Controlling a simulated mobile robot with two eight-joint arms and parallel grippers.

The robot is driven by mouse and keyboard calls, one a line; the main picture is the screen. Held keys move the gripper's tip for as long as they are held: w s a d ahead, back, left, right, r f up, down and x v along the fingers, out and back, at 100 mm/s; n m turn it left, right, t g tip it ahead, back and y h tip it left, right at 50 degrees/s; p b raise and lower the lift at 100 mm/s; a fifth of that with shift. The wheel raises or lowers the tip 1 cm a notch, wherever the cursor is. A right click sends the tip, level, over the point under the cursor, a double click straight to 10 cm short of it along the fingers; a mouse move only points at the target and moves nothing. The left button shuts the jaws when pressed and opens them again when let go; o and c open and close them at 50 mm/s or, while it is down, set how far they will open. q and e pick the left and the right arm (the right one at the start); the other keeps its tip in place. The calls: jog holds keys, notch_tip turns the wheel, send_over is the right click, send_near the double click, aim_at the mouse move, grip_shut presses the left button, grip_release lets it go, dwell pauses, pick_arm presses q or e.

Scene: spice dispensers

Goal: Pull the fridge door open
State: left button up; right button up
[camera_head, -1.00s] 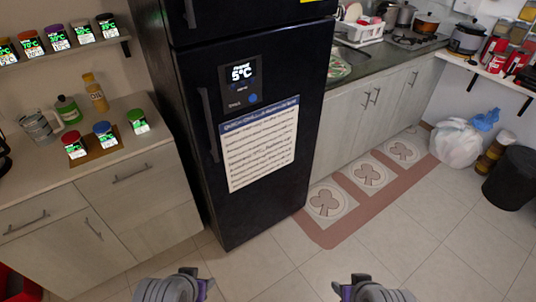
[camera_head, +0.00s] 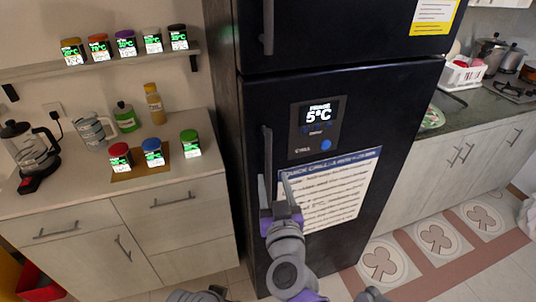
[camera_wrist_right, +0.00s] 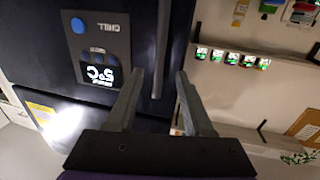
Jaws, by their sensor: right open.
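The black fridge (camera_head: 340,95) stands upright with its lower door flush and closed. That door's long vertical handle (camera_head: 267,150) is near its left edge. My right gripper (camera_head: 273,178) is open in front of the handle's lower part, its fingers pointing up at the door. In the right wrist view, the handle (camera_wrist_right: 162,45) runs between the two open fingers of my right gripper (camera_wrist_right: 160,72). I cannot tell whether either finger touches it. My left gripper is not in view; only a piece of my arm shows at the bottom edge.
A cabinet with a counter (camera_head: 60,195) adjoins the fridge's left side, holding jars, bottles and a coffee maker (camera_head: 32,155). A spice shelf (camera_head: 100,68) hangs above. A patterned mat (camera_head: 405,262) lies on the floor to the right. The upper door has its own handle (camera_head: 267,25).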

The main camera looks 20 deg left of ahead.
aim_at(269, 160)
jog(key=x, duration=0.9)
jog(key=shift+c, duration=0.2)
grip_shut()
dwell(1.1)
